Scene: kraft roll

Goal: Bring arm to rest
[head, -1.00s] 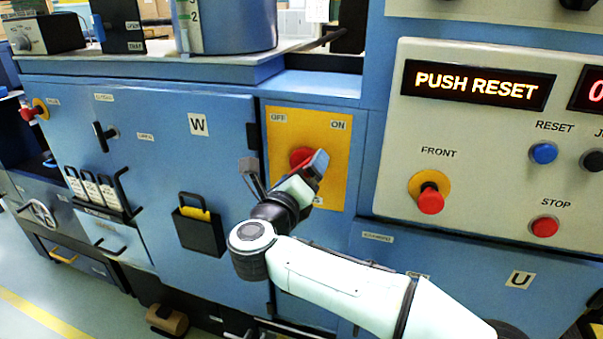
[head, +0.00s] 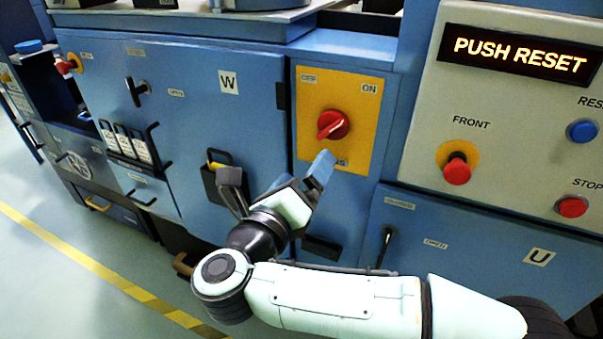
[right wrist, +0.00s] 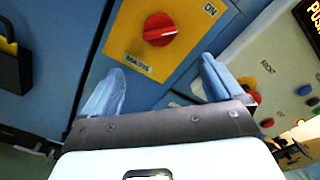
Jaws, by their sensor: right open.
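My right arm reaches in from the lower right in the head view. Its gripper (head: 275,180) is open and empty, its two fingers spread in front of the blue machine. A red rotary switch (head: 333,124) sits on a yellow plate (head: 355,95) above and right of the gripper. In the right wrist view the red switch (right wrist: 159,29) shows beyond the open fingers (right wrist: 158,80), with nothing between them. The gripper looks apart from the switch. My left gripper is not in view.
A control panel (head: 505,120) at the right has a lit "PUSH RESET" display (head: 519,55), a red FRONT button (head: 457,169), a blue button (head: 582,131) and a red STOP button (head: 572,207). A padlock (head: 215,178) hangs on the cabinet. Open floor (head: 70,260) lies lower left.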

